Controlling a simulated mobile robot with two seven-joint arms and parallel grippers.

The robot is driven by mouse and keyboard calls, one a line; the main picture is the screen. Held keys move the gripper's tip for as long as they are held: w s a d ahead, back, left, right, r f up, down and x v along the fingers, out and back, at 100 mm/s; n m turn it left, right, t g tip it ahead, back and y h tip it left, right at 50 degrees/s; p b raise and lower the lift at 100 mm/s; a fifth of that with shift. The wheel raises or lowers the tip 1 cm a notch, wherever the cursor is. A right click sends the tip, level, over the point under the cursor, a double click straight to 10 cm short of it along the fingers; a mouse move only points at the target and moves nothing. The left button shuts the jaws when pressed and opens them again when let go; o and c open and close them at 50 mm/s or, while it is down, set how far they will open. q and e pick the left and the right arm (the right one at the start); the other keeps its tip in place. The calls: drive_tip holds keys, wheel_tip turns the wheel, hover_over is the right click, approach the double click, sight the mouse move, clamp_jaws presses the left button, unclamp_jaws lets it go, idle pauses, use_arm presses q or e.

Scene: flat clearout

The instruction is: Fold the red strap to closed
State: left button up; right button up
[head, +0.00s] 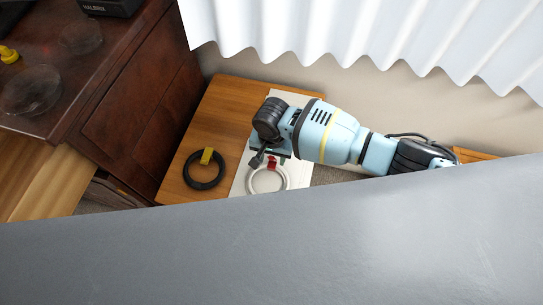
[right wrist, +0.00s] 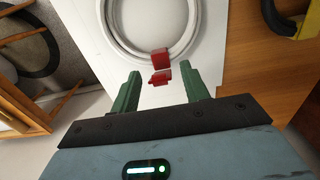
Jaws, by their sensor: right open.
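The red strap (head: 272,162) sits on the near rim of a white ring (head: 283,178), which lies on a white board. In the right wrist view, the red strap (right wrist: 160,59) has one part across the ring (right wrist: 118,45) and a flap sticking out toward my gripper. My right gripper (right wrist: 161,76) is open, with its two green fingers apart on either side of the flap and nothing held. In the head view, my right gripper (head: 268,153) is beside the strap and partly covers the board. My left gripper is not in view.
A black ring (head: 190,180) with a yellow strap (head: 207,155) lies on the wooden surface (head: 228,100) to the left. A dark wooden cabinet (head: 135,115) stands further left. A white curtain (head: 380,30) hangs behind. A grey surface (head: 270,255) blocks the lower head view.

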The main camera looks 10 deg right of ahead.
drive_tip(key=shift+f, duration=0.6)
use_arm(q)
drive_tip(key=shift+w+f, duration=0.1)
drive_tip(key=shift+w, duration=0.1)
